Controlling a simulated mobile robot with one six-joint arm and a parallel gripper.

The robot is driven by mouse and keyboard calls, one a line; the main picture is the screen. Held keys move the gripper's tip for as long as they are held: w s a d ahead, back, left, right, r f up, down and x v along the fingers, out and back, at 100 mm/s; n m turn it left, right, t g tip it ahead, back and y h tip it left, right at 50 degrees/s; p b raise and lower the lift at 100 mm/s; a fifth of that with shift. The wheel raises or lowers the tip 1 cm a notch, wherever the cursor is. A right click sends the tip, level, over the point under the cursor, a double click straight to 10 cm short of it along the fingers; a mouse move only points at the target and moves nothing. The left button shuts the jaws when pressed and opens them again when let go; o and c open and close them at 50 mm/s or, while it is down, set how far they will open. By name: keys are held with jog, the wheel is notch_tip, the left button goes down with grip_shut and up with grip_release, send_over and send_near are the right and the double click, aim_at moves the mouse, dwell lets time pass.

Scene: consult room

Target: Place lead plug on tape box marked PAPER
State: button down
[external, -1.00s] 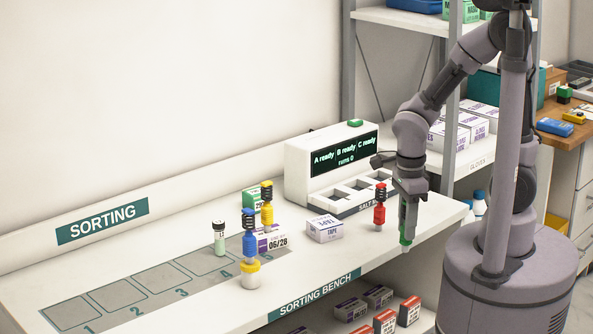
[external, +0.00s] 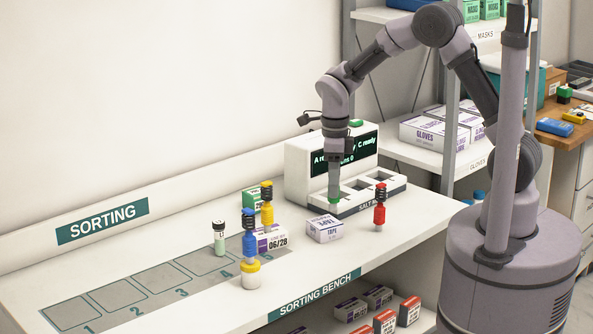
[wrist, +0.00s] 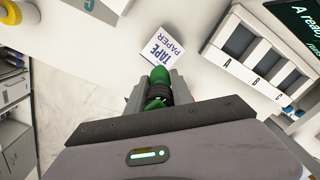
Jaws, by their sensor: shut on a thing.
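My gripper (external: 334,190) is shut on a green lead plug (external: 334,202); the plug's green end sticks out below the fingers. In the wrist view the green plug (wrist: 159,77) sits between the fingers, with a dark ribbed part nearer the palm. The white tape box (external: 324,229) lies on the bench. Its top reads TAPE PAPER in the wrist view (wrist: 166,50). The plug hangs above the bench, close to the box in the pictures; its exact height over the box is unclear.
A white device (external: 302,172) with slots stands behind my gripper. A red plug (external: 380,214) stands to the right of the box. A blue plug (external: 249,245), a yellow plug (external: 267,212) and a capped vial (external: 219,240) stand to the left.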

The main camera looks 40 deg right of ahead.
jog(key=f, duration=0.1)
jog(key=w+f+b, duration=0.1)
jog(key=w+f, duration=0.1)
jog(key=f, duration=0.1)
jog(key=shift+w+a+b, duration=0.2)
jog(key=shift+a+b, duration=0.1)
jog(key=shift+a, duration=0.05)
jog(key=shift+r, duration=0.15)
jog(key=c, duration=1.1)
grip_release()
